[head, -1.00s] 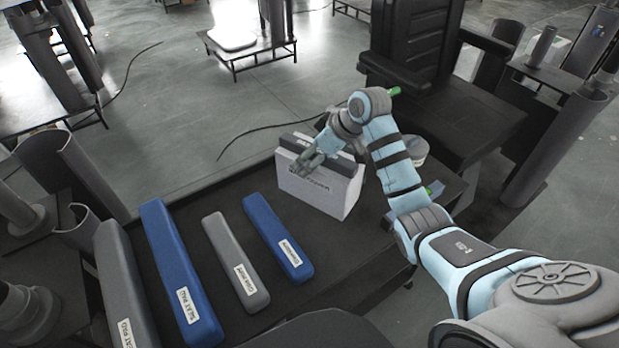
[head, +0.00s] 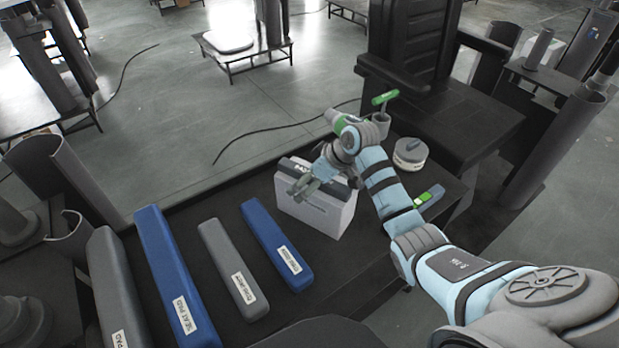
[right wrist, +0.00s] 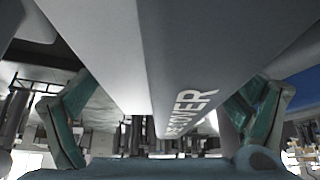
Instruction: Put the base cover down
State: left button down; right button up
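The base cover (head: 318,214) is a pale box-like piece with a dark top strip and lettering, over the far part of the dark table, in the middle of the head view. My right gripper (head: 302,187) is at its upper left part. In the right wrist view the cover (right wrist: 185,60), with "COVER" lettering, fills the upper middle between the two spread fingers (right wrist: 165,100). The fingers appear to press on its sides. I cannot tell whether its underside touches the table. My left gripper is not in view.
On the dark table (head: 350,275), blue pads (head: 277,245) and grey pads (head: 233,268) lie left of the cover. A round grey container (head: 410,154) and a green-and-grey device (head: 428,197) are to its right. A black column (head: 415,45) stands behind.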

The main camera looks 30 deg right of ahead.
jog(key=p+v, duration=0.1)
jog(key=v, duration=1.1)
jog(key=shift+s+d+r+p, duration=0.1)
jog(key=shift+s+r+p, duration=0.05)
jog(key=shift+r+p, duration=0.15)
jog(key=shift+f, duration=0.1)
